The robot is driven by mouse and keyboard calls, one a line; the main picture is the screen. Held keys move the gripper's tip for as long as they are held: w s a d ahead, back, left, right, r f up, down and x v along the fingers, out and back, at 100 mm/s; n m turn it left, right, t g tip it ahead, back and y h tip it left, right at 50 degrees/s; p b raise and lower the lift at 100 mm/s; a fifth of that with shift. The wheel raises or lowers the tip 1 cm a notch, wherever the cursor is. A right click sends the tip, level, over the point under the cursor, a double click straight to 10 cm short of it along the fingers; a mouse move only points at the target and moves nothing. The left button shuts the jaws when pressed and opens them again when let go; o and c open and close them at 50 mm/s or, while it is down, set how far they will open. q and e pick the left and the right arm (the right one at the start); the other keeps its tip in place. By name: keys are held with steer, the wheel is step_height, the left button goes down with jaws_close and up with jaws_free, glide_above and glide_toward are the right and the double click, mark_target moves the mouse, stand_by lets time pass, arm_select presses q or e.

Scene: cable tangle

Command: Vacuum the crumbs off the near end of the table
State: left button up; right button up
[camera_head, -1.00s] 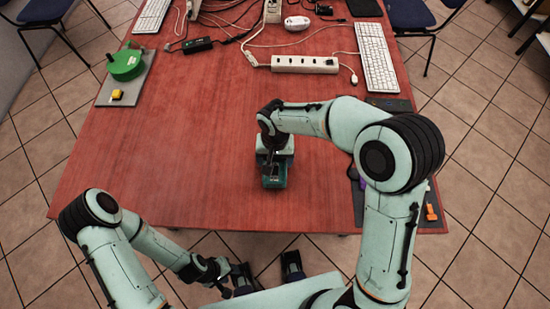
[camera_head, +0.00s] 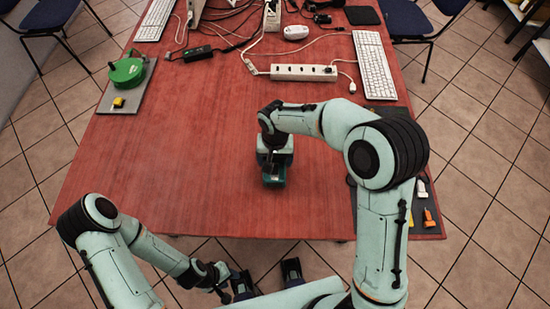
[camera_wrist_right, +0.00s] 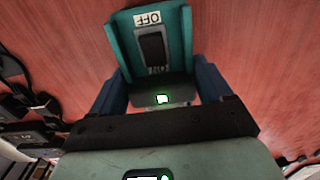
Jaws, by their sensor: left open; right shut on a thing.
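A teal hand-held vacuum (camera_head: 275,174) is at the middle of the near part of the red table (camera_head: 200,180). My right gripper (camera_head: 272,138) is shut on it from above. In the right wrist view the vacuum (camera_wrist_right: 152,50) shows an OFF label, a dark switch and a small green light, between the blue fingers of my right gripper (camera_wrist_right: 162,90). I cannot tell whether its nozzle touches the table. My left gripper (camera_head: 225,284) is open and empty, low in front of the near edge. I cannot make out any crumbs; the arm and vacuum hide part of the table.
A power strip (camera_head: 304,73), a white keyboard (camera_head: 374,65), a mouse (camera_head: 296,32) and tangled cables lie farther back. A green reel (camera_head: 126,71) and yellow block (camera_head: 118,102) sit on a grey mat at left. A dark mat at right holds an orange item (camera_head: 429,218). The left near tabletop looks clear.

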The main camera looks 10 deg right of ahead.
arm_select(q)
steer(key=shift+w+r+p, duration=0.35)
steer(key=shift+r+p, duration=0.25)
steer(key=shift+r, duration=0.1)
arm_select(e)
steer(key=shift+w+d, duration=0.15)
steer(key=shift+w, duration=0.5)
steer(key=shift+w+d, duration=0.15)
steer(key=shift+w, duration=0.45)
steer(key=shift+r, duration=0.15)
arm_select(q)
steer(key=w+r+p, duration=0.1)
steer(key=r+p, duration=0.1)
steer(key=r, duration=0.1)
steer(key=w+r+p, duration=0.1)
steer(key=shift+w+r, duration=0.15)
steer(key=shift+w, duration=0.2)
arm_select(e)
step_height(320, 180, up, 7)
arm_select(q)
steer(key=shift+s, duration=0.1)
arm_select(e)
steer(key=shift+s, duration=0.1)
steer(key=d+f+n, duration=0.3)
steer(key=d+f, duration=0.1)
steer(key=d, duration=0.2)
steer(key=shift+w, duration=0.3)
